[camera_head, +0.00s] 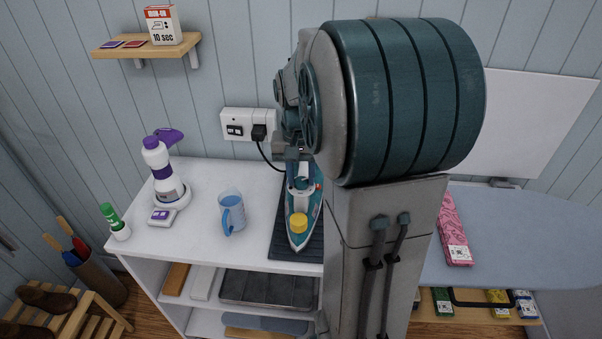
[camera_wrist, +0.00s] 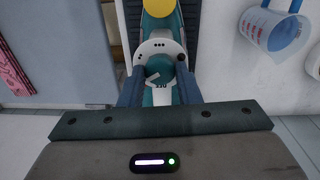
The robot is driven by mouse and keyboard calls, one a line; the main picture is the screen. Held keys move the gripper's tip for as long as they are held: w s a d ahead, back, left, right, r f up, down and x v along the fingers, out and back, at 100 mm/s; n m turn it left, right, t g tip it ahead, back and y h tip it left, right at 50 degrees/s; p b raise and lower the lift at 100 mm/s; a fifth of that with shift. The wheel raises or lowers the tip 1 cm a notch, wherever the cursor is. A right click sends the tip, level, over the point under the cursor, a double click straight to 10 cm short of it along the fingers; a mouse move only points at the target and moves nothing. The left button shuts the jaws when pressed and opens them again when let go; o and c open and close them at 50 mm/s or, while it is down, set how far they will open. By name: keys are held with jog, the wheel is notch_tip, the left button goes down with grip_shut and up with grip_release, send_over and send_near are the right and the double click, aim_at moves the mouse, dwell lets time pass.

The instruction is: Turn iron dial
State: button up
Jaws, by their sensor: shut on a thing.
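The teal and white iron (camera_head: 301,235) lies on a dark ribbed mat (camera_head: 283,254) on the white counter. A yellow round cap (camera_head: 298,222) sits at its front end and also shows at the top of the wrist view (camera_wrist: 158,7). The teal iron dial (camera_wrist: 158,75) with a white pointer mark is between the two fingers of my gripper (camera_wrist: 160,84), which is shut on it. In the head view my gripper (camera_head: 292,156) is at the rear of the iron. My arm hides the dial there.
A blue measuring cup (camera_head: 231,213) and a purple-topped white bottle (camera_head: 160,168) stand left of the iron. A wall socket (camera_head: 243,123) with a plugged black cord is behind. The ironing board (camera_head: 520,240) with a pink packet (camera_head: 453,232) lies to the right.

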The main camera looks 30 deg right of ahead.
aim_at(298, 180)
jog(key=o, duration=1)
jog(key=shift+r, duration=0.1)
jog(key=r, duration=1.3)
jog(key=shift+w+a+r, duration=0.1)
jog(key=shift+a+r, duration=0.15)
jog(key=shift+r, duration=0.1)
jog(key=shift+a+f, duration=0.1)
jog(key=s+a+f+n+t, duration=0.1)
jog(key=s+a+f+n, duration=0.1)
jog(key=s+a+f, duration=0.1)
jog(key=s+a+f+n+t, duration=0.1)
jog(key=s+a+f+n, duration=0.1)
jog(key=s+a+f, duration=0.2)
jog(key=s+a+f+n+t, duration=0.1)
jog(key=s+a+f+n, duration=0.1)
jog(key=s+a+f, duration=0.2)
jog(key=shift+s+a+f, duration=0.1)
jog(key=shift+s+f, duration=0.15)
jog(key=shift+s, duration=0.35)
jog(key=shift+s+a+f, duration=0.1)
jog(key=shift+s+f, duration=0.1)
jog(key=shift+s, duration=0.4)
